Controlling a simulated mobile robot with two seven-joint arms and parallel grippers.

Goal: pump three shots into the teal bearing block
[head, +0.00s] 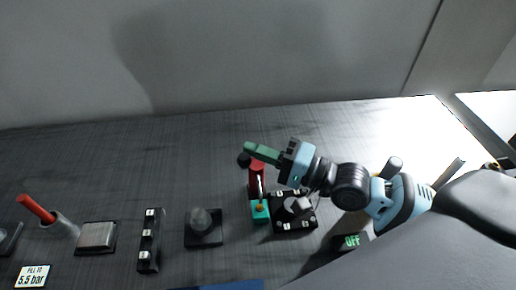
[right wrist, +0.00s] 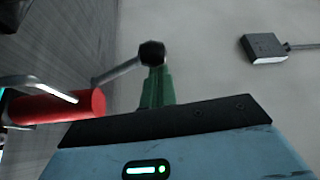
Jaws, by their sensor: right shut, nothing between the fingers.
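The teal bearing block (head: 260,212) sits on the dark bench in the head view, below a red cylinder (head: 257,180) that looks like the pump body. A grey lever (right wrist: 118,70) with a black ball knob (right wrist: 152,53) reaches out from the red cylinder (right wrist: 60,107) in the right wrist view. The knob also shows in the head view (head: 243,159). My right gripper (head: 250,148), with green fingers, is shut and empty. Its fingertips (right wrist: 157,72) are right at the knob; I cannot tell whether they touch it. My left gripper is not in view.
A black dial panel (head: 290,222) stands right of the block, and an OFF display (head: 350,241) lies farther right. Left are a round-topped black block (head: 203,238), a switch strip (head: 150,240), a grey pad (head: 96,237) and a "5.5 bar" sign (head: 33,276). The bench behind is clear.

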